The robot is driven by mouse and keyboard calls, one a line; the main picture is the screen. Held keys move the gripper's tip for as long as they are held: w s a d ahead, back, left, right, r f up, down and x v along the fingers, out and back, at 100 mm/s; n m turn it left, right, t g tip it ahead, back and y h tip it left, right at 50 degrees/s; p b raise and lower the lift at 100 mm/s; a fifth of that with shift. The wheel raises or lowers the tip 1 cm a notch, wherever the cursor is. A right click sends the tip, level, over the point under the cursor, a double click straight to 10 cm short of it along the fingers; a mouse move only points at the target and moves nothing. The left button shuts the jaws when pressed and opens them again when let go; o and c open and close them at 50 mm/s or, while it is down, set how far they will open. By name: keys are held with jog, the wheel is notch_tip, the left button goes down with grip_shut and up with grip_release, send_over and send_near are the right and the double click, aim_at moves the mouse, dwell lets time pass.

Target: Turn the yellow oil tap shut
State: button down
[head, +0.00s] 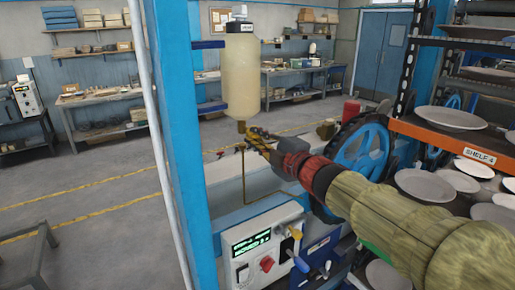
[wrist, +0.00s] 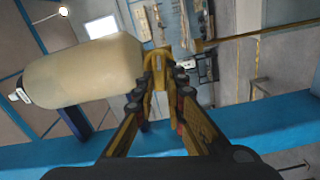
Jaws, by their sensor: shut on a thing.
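The oil tank is a cream-coloured bottle (head: 240,75) fixed to a blue post. It also shows on the left of the wrist view (wrist: 85,72). The yellow tap (wrist: 157,60) is below the tank's outlet, and in the wrist view it sits between my fingertips. My gripper (head: 256,138) reaches in from the right and is shut on the tap; its fingers show in the wrist view (wrist: 160,85). In the head view the fingers largely hide the tap, so I cannot tell how far it is turned.
A thin brass pipe (head: 245,185) runs down below the tap. The blue post (head: 185,150) stands to the left. A control box (head: 262,255) with knobs is below. A blue wheel (head: 362,150) and an orange-edged plate rack (head: 440,133) stand to the right.

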jog(key=shift+f+n+b, duration=0.25)
jog(key=shift+n+b, duration=0.7)
jog(key=shift+n, duration=0.05)
jog(key=c, duration=1.8)
grip_release()
jog(key=shift+r, duration=0.1)
jog(key=shift+c, duration=0.2)
jog(key=v, duration=1.2)
